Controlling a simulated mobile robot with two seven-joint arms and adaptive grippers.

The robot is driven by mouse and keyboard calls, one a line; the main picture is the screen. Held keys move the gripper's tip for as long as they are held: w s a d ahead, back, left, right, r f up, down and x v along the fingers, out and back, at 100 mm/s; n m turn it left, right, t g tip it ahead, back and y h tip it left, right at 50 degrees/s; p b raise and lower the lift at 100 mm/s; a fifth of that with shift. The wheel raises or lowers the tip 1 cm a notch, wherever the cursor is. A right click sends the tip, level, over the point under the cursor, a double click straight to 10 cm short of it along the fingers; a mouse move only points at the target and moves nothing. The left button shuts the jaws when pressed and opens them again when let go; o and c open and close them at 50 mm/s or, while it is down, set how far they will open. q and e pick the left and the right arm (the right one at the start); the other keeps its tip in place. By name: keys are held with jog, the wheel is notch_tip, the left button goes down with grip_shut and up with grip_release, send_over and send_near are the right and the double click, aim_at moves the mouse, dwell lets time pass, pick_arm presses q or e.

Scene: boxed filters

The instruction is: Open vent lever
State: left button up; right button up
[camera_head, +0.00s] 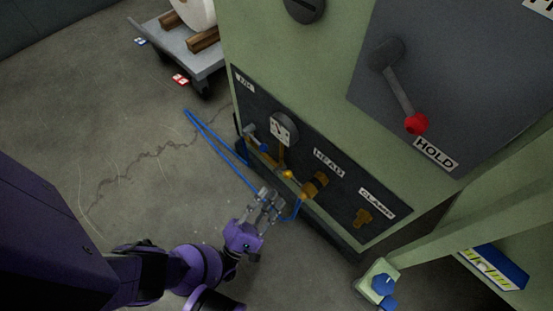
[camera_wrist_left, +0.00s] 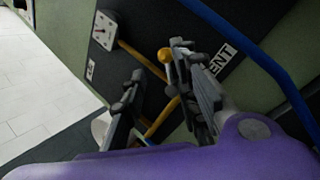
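The vent lever has a yellow ball knob (camera_head: 288,174) and sits low on the machine's dark panel, left of the HEAD label. In the left wrist view the knob (camera_wrist_left: 165,55) tops a short metal stem beside a label ending in ENT (camera_wrist_left: 220,60). My left gripper (camera_head: 273,193) is just in front of the panel, below the knob. In the wrist view its two fingers (camera_wrist_left: 162,80) stand apart, with the lever showing in the gap between them. I cannot tell whether a finger touches it. My right gripper is not in view.
A blue hose (camera_head: 215,140) loops beside the panel close to my gripper. A gauge (camera_head: 283,129), brass fittings (camera_head: 314,184) and the CLAMP valve (camera_head: 362,217) share the panel. A red-knobbed handle (camera_head: 416,123) is above. A cart (camera_head: 190,55) stands behind; the floor at left is clear.

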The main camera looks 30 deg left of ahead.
pick_arm(q)
jog(key=s+a, duration=0.1)
jog(key=s, duration=0.7)
jog(key=shift+a, duration=0.35)
